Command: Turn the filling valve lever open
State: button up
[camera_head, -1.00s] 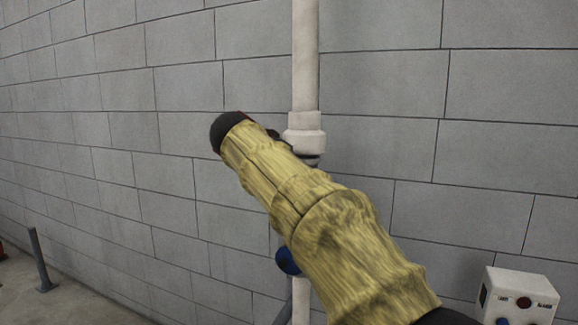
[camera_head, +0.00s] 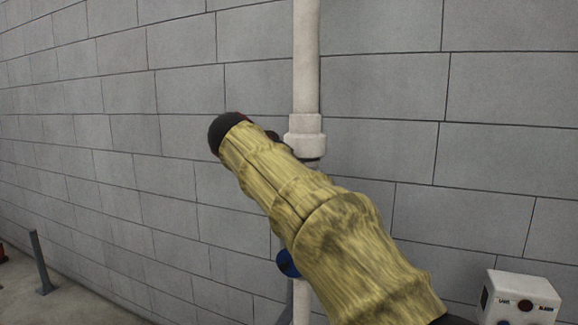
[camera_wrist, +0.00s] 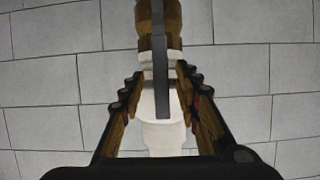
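The filling valve lever (camera_wrist: 160,75) is a dark grey flat bar in the wrist view. It runs lengthwise in front of a brass-coloured valve body (camera_wrist: 172,20) and a white pipe (camera_wrist: 163,135). My gripper (camera_wrist: 159,72) has its two fingers on either side of the lever, with gaps showing between them and the bar. The fingers are apart and hold nothing that I can see. In the head view my yellow-sleeved arm covers the lever and most of the valve. The white pipe (camera_head: 306,60) rises above it.
A grey block wall (camera_head: 480,90) stands behind the pipe. A blue round part (camera_head: 288,263) shows beside the lower pipe. A white control box (camera_head: 520,297) is at the lower right. A grey post (camera_head: 41,263) stands on the floor at the left.

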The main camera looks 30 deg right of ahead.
jog(key=v, duration=1.1)
jog(key=shift+s+r, duration=0.25)
jog(key=shift+r, duration=0.05)
jog(key=shift+a, duration=0.1)
jog(key=s+a+f+n+y, duration=0.1)
jog(key=a+f+n+y, duration=0.15)
jog(key=f, duration=0.45)
jog(key=s+a+f+n+g+y, duration=0.1)
jog(key=a+f+n+y, duration=0.2)
jog(key=f, duration=0.4)
jog(key=s+a+f+n+y, duration=0.1)
jog(key=s+a+f+n, duration=0.1)
jog(key=f+n, duration=0.4)
jog(key=s+a+f+g+y+p, duration=0.1)
jog(key=s+f+y, duration=0.1)
jog(key=s+f, duration=0.7)
jog(key=s+a+f+y+p, duration=0.1)
jog(key=s+f+y, duration=0.1)
jog(key=s+f, duration=0.7)
jog(key=shift+s+a+f+m+g+p, duration=0.15)
jog(key=shift+s+f+m+g+p, duration=0.25)
jog(key=shift+s, duration=3)
